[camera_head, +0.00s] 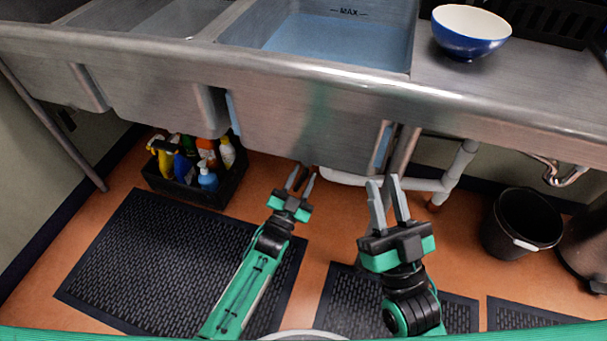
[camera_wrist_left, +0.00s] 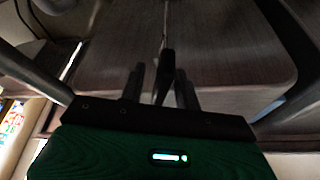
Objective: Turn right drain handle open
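The sink's right basin (camera_head: 340,45) holds blue water. My left gripper (camera_head: 300,178) is low under the front of this basin, its fingers apart. In the left wrist view a dark drain handle (camera_wrist_left: 167,70) hangs on a thin rod below the basin's underside (camera_wrist_left: 230,55). The handle stands between the two fingers of my left gripper (camera_wrist_left: 160,88), nearer the right one; I cannot tell whether it touches them. The handle's upper part is hidden by the sink in the head view. My right gripper (camera_head: 388,190) is open and empty, in front of the sink.
A black crate of cleaning bottles (camera_head: 225,188) stands on the floor at left. White drain pipes (camera_head: 455,170) run under the sink, right of the grippers. A black bucket (camera_head: 525,222) stands farther right. A blue-and-white bowl (camera_head: 470,45) sits on the counter. Black mats (camera_head: 150,260) lie on the floor.

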